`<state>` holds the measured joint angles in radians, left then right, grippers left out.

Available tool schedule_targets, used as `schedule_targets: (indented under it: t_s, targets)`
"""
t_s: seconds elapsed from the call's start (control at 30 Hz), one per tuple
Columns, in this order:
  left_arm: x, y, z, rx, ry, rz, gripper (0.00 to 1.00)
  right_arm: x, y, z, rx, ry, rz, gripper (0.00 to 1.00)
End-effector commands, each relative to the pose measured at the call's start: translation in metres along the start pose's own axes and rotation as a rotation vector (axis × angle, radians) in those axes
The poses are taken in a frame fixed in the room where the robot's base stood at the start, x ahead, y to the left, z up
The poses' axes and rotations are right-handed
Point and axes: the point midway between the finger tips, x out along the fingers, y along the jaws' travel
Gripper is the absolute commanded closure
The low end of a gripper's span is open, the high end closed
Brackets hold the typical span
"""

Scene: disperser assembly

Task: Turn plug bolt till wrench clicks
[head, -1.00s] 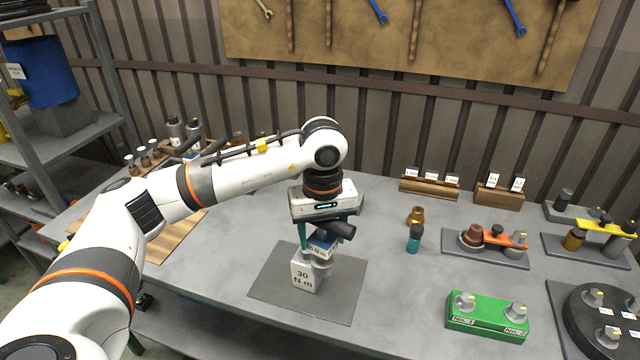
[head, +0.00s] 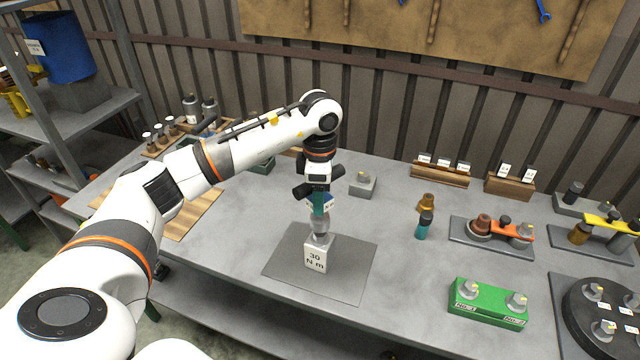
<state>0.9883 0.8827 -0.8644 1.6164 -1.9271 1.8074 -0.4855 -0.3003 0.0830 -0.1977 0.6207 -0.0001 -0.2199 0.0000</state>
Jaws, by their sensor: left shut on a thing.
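My left gripper (head: 320,208) points straight down above the grey mat. Below the fingers, a grey metal piece (head: 320,226) stands upright over a white block marked 30 N m (head: 315,258). The wrench appears in line with this metal piece; I cannot tell how they engage. The plug bolt cannot be told apart here. My right gripper is not in view.
The block stands on a dark grey mat (head: 350,270). A grey block with a knob (head: 362,186) is behind. A teal and black cylinder (head: 424,226), a brass piece (head: 427,202) and a green two-knob block (head: 488,303) are to the right. The table between is clear.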

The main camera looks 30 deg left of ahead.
Motion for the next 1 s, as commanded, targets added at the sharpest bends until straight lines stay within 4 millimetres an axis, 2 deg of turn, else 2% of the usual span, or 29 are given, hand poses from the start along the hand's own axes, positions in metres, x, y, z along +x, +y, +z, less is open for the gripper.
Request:
schedule_targets:
  t_s: [0.03, 0.17, 0.7, 1.0]
  targets:
    - [-0.004, 0.000, -0.001, -0.070, 0.002, 0.001, 0.78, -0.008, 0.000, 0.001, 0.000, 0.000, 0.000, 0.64]
    - [-0.002, 0.001, -0.001, -0.266, 0.002, 0.002, 0.78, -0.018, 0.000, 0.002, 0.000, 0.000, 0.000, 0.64]
    - [0.007, 0.000, -0.001, -1.027, 0.002, 0.000, 0.78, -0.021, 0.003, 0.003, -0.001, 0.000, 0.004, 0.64]
    - [0.009, 0.000, -0.001, -1.316, 0.003, -0.001, 0.78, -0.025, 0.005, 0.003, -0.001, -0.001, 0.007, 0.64]
